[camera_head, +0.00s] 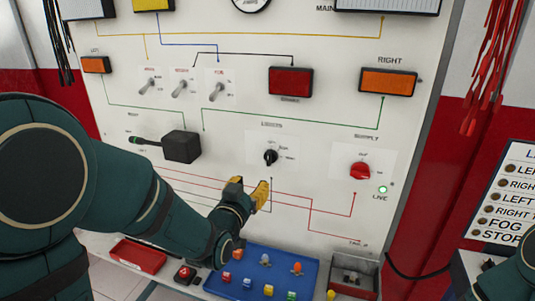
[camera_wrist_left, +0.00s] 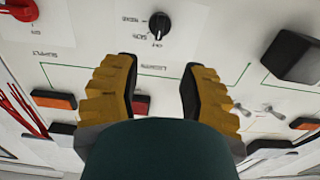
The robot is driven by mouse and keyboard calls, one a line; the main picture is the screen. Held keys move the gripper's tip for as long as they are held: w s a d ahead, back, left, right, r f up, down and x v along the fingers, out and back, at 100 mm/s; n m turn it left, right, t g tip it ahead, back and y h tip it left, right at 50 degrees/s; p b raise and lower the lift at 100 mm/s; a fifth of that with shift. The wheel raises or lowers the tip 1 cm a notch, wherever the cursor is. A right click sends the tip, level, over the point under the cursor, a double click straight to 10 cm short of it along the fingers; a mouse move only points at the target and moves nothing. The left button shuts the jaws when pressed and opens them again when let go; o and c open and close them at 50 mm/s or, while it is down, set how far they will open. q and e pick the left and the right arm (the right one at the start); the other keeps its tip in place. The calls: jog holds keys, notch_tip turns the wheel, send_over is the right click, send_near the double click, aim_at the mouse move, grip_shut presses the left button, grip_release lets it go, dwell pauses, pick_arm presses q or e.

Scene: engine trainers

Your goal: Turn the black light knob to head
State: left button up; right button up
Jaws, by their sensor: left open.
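The black light knob (camera_head: 270,157) sits on the white panel under the word LIGHTS. It also shows upside down in the left wrist view (camera_wrist_left: 159,22), where its white mark appears to point at OFF; SIDE and HEAD are printed to one side. My left gripper (camera_head: 248,188) has yellow fingers and is just below and left of the knob in the head view. In the left wrist view the fingers (camera_wrist_left: 160,70) are spread with nothing between them, and the knob lies beyond the tips, apart from them. My right gripper is out of view.
A black lever box (camera_head: 182,147) is left of the knob, and a red supply knob (camera_head: 360,171) is right. Toggle switches (camera_head: 217,92) and a red lamp (camera_head: 290,81) are above. A blue tray (camera_head: 250,255) with small coloured parts lies below the panel.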

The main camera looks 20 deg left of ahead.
aim_at(268, 157)
pick_arm(q)
jog(key=w, duration=0.4)
jog(key=w+b, duration=0.1)
jog(key=w, duration=0.8)
jog(key=shift+w+d+r+b, duration=0.25)
jog(key=shift+w+r+b, duration=0.05)
jog(key=shift+w+r, duration=0.1)
jog(key=shift+o, duration=0.2)
grip_shut()
